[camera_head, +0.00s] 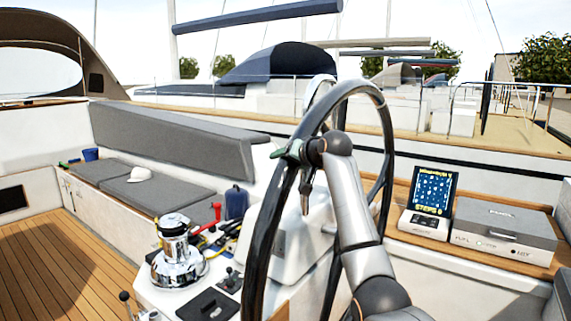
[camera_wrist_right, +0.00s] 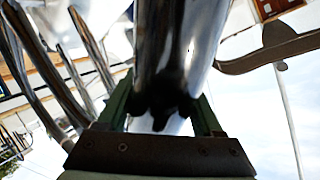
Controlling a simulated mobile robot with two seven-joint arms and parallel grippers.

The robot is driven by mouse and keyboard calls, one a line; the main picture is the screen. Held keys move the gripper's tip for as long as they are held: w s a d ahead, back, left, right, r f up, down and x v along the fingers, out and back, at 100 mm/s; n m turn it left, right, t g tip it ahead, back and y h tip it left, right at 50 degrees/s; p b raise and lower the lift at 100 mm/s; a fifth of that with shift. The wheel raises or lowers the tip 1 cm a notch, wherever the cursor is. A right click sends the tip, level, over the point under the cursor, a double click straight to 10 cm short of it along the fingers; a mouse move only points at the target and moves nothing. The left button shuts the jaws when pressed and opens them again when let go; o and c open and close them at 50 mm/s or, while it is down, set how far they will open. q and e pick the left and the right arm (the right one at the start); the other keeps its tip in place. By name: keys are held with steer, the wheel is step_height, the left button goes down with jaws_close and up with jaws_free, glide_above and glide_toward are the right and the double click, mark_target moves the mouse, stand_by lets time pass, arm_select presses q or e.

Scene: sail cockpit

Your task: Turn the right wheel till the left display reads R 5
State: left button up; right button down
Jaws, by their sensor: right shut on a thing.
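The large black wheel (camera_head: 259,235) stands upright in the middle of the head view. My right gripper (camera_head: 292,154) is at the upper left part of its rim, with my arm crossing in front of the wheel. In the right wrist view my right gripper (camera_wrist_right: 160,108) has its two green fingers on either side of the dark, shiny wheel rim (camera_wrist_right: 178,50), shut on it. I cannot make out a display reading R and a number. My left gripper is not in view.
A screen (camera_head: 434,190) at the right shows "STEPS" and a digit that looks like 0. A grey-lidded box (camera_head: 505,226) stands beside it. A chrome winch (camera_head: 175,250), a red-handled tool (camera_head: 208,218) and a blue container (camera_head: 236,203) are left of the wheel.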

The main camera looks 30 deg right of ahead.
steer(key=shift+c, duration=0.5)
jaws_free()
steer(key=shift+a, duration=0.15)
steer(key=shift+s+r+b, duration=0.15)
steer(key=shift+s+b, duration=0.15)
steer(key=shift+s, duration=0.2)
steer(key=d+b+v, duration=0.1)
steer(key=b+v, duration=0.2)
steer(key=v, duration=0.8)
steer(key=shift+s+a+r, duration=0.15)
steer(key=shift+s+a, duration=0.1)
steer(key=shift+a, duration=0.2)
